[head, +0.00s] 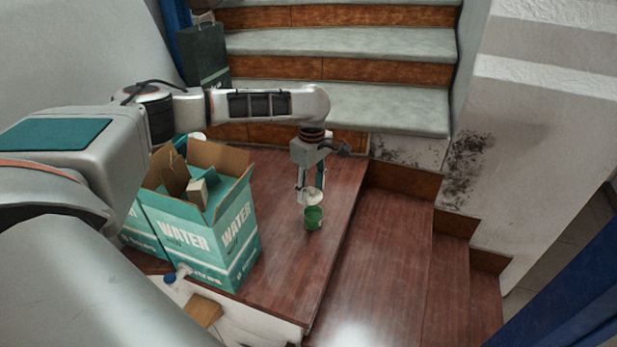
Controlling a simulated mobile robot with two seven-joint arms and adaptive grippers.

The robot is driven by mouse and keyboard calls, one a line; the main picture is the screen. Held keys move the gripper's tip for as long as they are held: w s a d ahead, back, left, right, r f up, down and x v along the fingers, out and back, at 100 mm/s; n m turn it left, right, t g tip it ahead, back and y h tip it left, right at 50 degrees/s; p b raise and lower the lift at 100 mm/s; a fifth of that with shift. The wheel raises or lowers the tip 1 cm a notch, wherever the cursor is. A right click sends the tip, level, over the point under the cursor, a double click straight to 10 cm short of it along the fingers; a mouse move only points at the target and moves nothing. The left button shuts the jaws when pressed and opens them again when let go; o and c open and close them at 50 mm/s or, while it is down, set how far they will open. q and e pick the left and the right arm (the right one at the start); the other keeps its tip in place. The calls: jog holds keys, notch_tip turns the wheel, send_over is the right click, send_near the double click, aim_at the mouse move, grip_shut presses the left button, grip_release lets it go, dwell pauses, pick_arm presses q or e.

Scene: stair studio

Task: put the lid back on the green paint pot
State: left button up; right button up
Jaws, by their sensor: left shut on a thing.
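The green paint pot (313,218) stands upright on the reddish-brown wooden landing, right of the water box. My left gripper (311,190) points down from above and is shut on a pale round lid (315,196). The lid is at the pot's top and looks tilted, with its pale face showing. I cannot tell whether it touches the pot's rim. The gripper hides part of the lid. My right gripper is not in view.
Teal water boxes (240,235), one with open flaps, stand left of the pot. A dark bag (203,54) stands on the stairs behind. The landing (290,270) is clear in front of the pot; its edge drops to lower wooden steps (385,270) at right.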

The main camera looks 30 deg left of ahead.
aim_at(313, 203)
pick_arm(q)
jog(key=shift+w+d+f+m, duration=0.1)
jog(key=shift+w+d+m, duration=0.05)
jog(key=shift+w+m, duration=0.4)
jog(key=shift+s+f, duration=0.1)
jog(key=shift+f, duration=3)
jog(key=shift+f, duration=0.15)
jog(key=o, duration=1.5)
jog(key=shift+c, duration=0.2)
jog(key=shift+r, duration=3.5)
